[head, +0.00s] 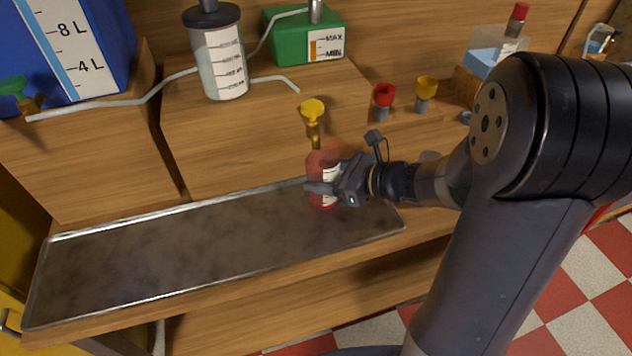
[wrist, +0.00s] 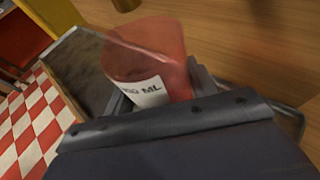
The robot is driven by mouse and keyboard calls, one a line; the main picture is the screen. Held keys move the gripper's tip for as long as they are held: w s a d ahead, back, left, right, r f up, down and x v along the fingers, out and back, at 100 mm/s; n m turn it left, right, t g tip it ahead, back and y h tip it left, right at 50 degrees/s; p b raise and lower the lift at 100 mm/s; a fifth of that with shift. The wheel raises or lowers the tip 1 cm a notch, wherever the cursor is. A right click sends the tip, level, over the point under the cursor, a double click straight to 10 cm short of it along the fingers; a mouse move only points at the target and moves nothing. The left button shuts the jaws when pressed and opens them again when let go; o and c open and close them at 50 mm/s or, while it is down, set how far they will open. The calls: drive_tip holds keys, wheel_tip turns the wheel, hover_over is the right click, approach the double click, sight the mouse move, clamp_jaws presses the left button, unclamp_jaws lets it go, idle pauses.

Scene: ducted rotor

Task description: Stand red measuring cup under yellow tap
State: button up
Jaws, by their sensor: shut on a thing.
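My gripper (head: 322,188) is shut on the red measuring cup (head: 323,162), a translucent red cup with a white label. The cup also shows in the wrist view (wrist: 148,52), between the fingers, with "ML" readable on its label. The cup looks close to upright at the right end of the metal tray (head: 160,262). I cannot tell whether its base touches the tray. The yellow tap (head: 312,110) sticks out of the wooden front just above the cup in the head view. The cup's lower part is partly hidden by my gripper.
A red tap (head: 384,94) and an orange-yellow tap (head: 426,88) stand to the right on the wooden ledge. A blue tank (head: 70,45), a clear cylinder (head: 222,60) and a green container (head: 300,38) stand behind. The tray's left and middle are clear.

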drive_tip(key=shift+w+a, duration=0.35)
drive_tip(key=shift+a, duration=0.15)
drive_tip(key=f, duration=0.3)
drive_tip(key=shift+w+a, duration=0.15)
drive_tip(key=shift+a, duration=0.15)
drive_tip(key=shift+f, duration=0.25)
drive_tip(key=shift+f+b, duration=0.15)
drive_tip(key=shift+b, duration=0.25)
drive_tip(key=shift+f, duration=0.15)
drive_tip(key=o, duration=1.1)
drive_tip(key=shift+c, duration=0.2)
